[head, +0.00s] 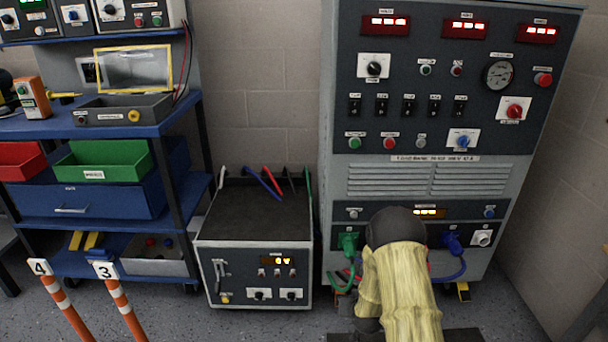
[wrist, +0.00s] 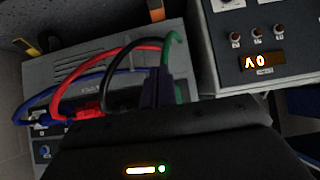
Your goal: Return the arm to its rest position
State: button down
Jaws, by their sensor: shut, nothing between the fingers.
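My arm, in a pale yellow sleeve (head: 398,285) with a dark joint, stands in front of the tall grey cabinet's (head: 432,178) lower panel in the head view. It hides the middle of that panel, and my gripper's fingers do not show clearly there. In the wrist view my gripper (wrist: 157,88) shows as dark fingers together, with nothing seen between them. Beyond it are a blue cable (wrist: 75,80), a red cable (wrist: 118,55), a black cable (wrist: 118,72) and a green cable (wrist: 170,50).
A grey box with a dark top (head: 255,215) stands on the floor left of the cabinet. A blue shelf (head: 105,125) with bins is farther left. Orange-and-white posts (head: 120,305) marked 3 and 4 stand at front left. Some floor right of my arm is clear.

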jog(key=s+r+g+p, duration=0.6)
jog(key=s+r+g, duration=0.1)
jog(key=s+r, duration=2.2)
notch_tip(320, 180, up, 38)
jog(key=w+p, duration=0.1)
jog(key=p, duration=3.5)
jog(key=shift+w+f, duration=0.25)
